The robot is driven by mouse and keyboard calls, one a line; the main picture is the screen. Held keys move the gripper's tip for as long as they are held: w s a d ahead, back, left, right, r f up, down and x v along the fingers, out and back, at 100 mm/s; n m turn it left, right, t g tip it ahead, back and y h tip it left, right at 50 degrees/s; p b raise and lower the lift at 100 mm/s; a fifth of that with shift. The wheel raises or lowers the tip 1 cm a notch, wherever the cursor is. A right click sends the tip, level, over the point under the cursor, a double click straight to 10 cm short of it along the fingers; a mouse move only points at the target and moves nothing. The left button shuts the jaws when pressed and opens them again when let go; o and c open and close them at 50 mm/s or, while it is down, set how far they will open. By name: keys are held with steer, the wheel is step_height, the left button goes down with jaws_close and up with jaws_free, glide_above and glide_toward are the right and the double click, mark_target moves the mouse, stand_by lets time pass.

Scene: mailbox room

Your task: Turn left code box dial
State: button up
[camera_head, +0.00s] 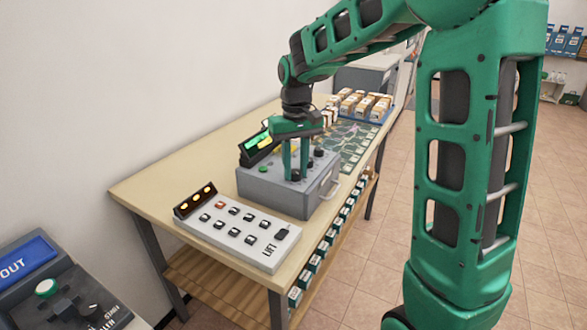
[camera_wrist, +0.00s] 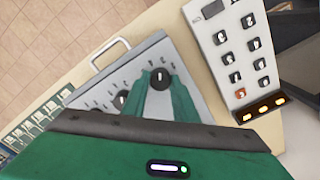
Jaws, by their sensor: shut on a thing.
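The grey code box (camera_head: 275,192) sits on the table with dark dials on its top. My gripper (camera_head: 296,176) reaches down onto the box, its two green fingers closed on the left dial (camera_head: 296,174). In the wrist view the fingers (camera_wrist: 161,90) stand on either side of this black dial (camera_wrist: 160,77), the one nearest the keypad panel. Another black dial (camera_wrist: 123,100) lies beside the fingers. The lower part of the box is hidden behind my gripper in that view.
A white LIFT keypad panel (camera_head: 238,232) stands close in front of the box. A metal handle (camera_head: 329,189) juts from the box's right side. A display with green and yellow bars (camera_head: 257,148) rises behind. Packages (camera_head: 362,103) lie at the table's far end.

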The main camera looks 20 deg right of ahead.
mark_target(295, 171)
steer(key=n, duration=0.5)
steer(key=shift+w+r+n, duration=0.1)
steer(key=shift+n, duration=0.3)
stand_by(0.4)
steer(key=o, duration=1.1)
steer(key=shift+c, duration=0.2)
step_height(295, 171, up, 11)
steer(key=shift+f, duration=0.2)
